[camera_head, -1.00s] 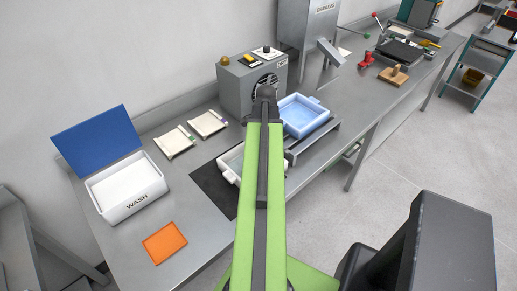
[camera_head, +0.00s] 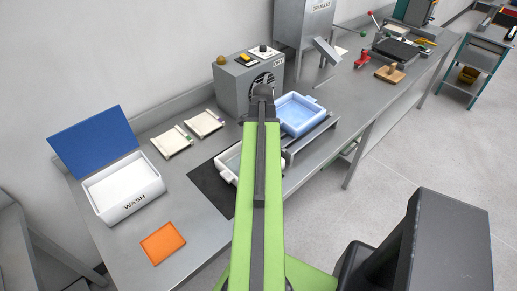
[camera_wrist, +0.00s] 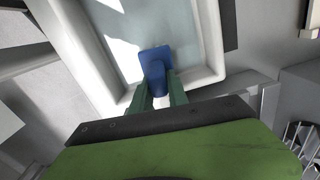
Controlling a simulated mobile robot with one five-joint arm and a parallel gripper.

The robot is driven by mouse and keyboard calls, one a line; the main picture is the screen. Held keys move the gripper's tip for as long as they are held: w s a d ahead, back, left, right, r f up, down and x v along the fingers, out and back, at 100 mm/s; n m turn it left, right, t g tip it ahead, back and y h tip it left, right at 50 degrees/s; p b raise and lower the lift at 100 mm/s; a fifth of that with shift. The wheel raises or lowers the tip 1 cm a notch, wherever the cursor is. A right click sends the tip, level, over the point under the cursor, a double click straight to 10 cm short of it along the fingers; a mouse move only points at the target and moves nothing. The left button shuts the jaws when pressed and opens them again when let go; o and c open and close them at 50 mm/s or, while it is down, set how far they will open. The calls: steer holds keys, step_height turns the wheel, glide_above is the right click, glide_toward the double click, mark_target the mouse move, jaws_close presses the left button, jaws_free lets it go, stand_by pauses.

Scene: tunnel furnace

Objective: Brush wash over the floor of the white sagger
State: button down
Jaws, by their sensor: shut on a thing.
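The white sagger (camera_head: 226,173) sits on a dark mat on the bench, mostly hidden behind my arm in the head view. In the wrist view the sagger (camera_wrist: 213,45) fills the upper middle; its floor is grey-blue with bright white patches at the left and top. I cannot tell whether these are wash or light. My gripper (camera_wrist: 160,88) has green fingers shut on a blue brush (camera_wrist: 155,58), over the sagger's near wall and floor. The brush's bristles are hidden, so contact with the floor cannot be told. The white WASH box (camera_head: 125,205) stands open at the left.
A blue sagger (camera_head: 302,114) sits right of my arm, beside a raised metal rail (camera_head: 312,138). A grey fan unit (camera_head: 231,91) stands behind. Two pale slabs (camera_head: 171,141) and an orange tray (camera_head: 162,243) lie on the bench. Bare bench lies around the orange tray.

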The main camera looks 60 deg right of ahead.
steer(key=shift+s+d, duration=0.1)
steer(key=shift+d, duration=0.1)
stand_by(0.9)
